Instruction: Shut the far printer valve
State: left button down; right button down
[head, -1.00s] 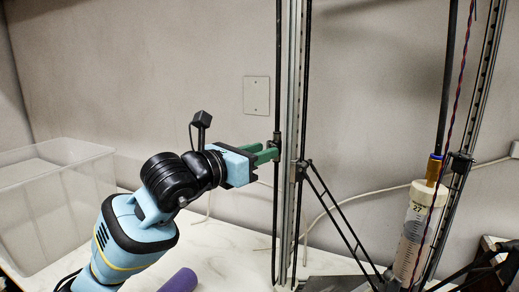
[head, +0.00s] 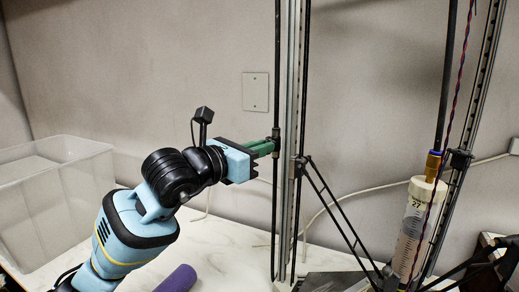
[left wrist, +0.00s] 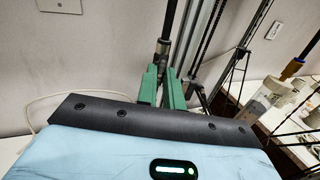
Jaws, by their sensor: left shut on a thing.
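My left gripper (head: 270,146) reaches in from the left to the far printer post (head: 291,110). Its green fingers are shut at a small dark fitting (head: 276,133) on the black rod beside the post. In the left wrist view the fingers (left wrist: 162,84) lie close together under the rod's grey-black fitting (left wrist: 163,48). The fingers hide most of what they hold, and I cannot tell its exact shape or whether it is the valve. My right gripper is not in view.
A clear syringe (head: 410,235) with a brass and blue fitting (head: 433,164) hangs at right. Black struts (head: 335,212) slope down from the post. A clear bin (head: 60,200) stands at left, and a purple cylinder (head: 178,279) lies on the pale table in front.

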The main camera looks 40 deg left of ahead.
pick_arm(q)
jog(key=m+b, duration=0.5)
jog(key=m, duration=1.2)
jog(key=shift+m+b, duration=0.3)
jog(key=shift+m, duration=0.1)
dwell(0.4)
jog(key=c, duration=1.5)
grip_release()
jog(key=shift+c, duration=0.2)
jog(key=shift+s+f, duration=0.1)
jog(key=shift+s, duration=0.05)
